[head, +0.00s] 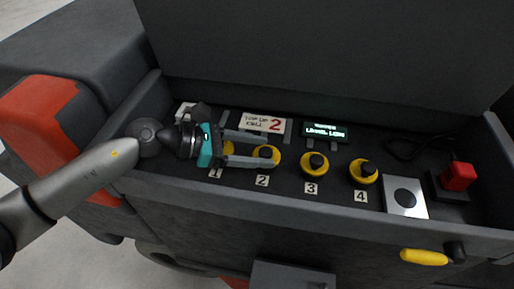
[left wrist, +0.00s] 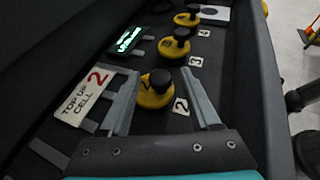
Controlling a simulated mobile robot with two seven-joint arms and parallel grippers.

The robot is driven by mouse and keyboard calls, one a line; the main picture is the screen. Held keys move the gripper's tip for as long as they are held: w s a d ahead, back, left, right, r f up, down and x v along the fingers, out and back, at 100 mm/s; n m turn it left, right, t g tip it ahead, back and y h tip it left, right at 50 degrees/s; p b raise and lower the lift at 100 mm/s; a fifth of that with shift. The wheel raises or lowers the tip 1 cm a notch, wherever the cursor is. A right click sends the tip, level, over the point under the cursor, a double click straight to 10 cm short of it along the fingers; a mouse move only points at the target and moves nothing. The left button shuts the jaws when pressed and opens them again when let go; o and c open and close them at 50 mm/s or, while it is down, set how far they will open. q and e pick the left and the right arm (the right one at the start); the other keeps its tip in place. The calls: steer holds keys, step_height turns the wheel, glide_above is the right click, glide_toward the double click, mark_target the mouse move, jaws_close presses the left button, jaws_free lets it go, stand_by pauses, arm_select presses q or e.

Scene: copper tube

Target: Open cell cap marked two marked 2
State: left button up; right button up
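Cell cap 2 is a yellow round cap with a black knob, seated in the dark bay behind the label "2" (head: 262,181). In the left wrist view the cap (left wrist: 154,95) lies between the two fingers of my left gripper (left wrist: 160,75). In the head view my left gripper (head: 279,146) reaches in from the left, its fingers spread wide around the cap (head: 266,152). The gripper is open; a gap shows on the right finger's side, and I cannot tell whether the left finger touches. My right gripper is not in view.
Similar caps 3 (head: 314,164) and 4 (head: 363,171) stand to the right; cap 1 is mostly hidden by my gripper. Behind are a sign "TOP UP CELL 2" (head: 262,124) and a lit display (head: 325,131). A red block (head: 458,177) sits far right. Bay walls surround everything.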

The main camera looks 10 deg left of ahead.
arm_select(q)
jaws_close()
steer(key=shift+r, duration=0.1)
stand_by(0.4)
steer(key=shift+w+r+n+g+p, duration=0.3)
steer(key=shift+r+n+g+p, duration=0.2)
steer(key=shift+p, duration=0.45)
steer(key=shift+w+r+n+g+p, duration=0.25)
steer(key=shift+w+n+g+p, duration=0.15)
steer(key=shift+p, duration=0.15)
steer(key=shift+w+r+n+g+y, duration=0.3)
steer(key=shift+w+n+g, duration=0.15)
steer(key=shift+n+g, duration=0.15)
steer(key=shift+w+r+n+g, duration=0.1)
steer(key=shift+w+n+g, duration=0.35)
steer(key=shift+n+g, duration=0.15)
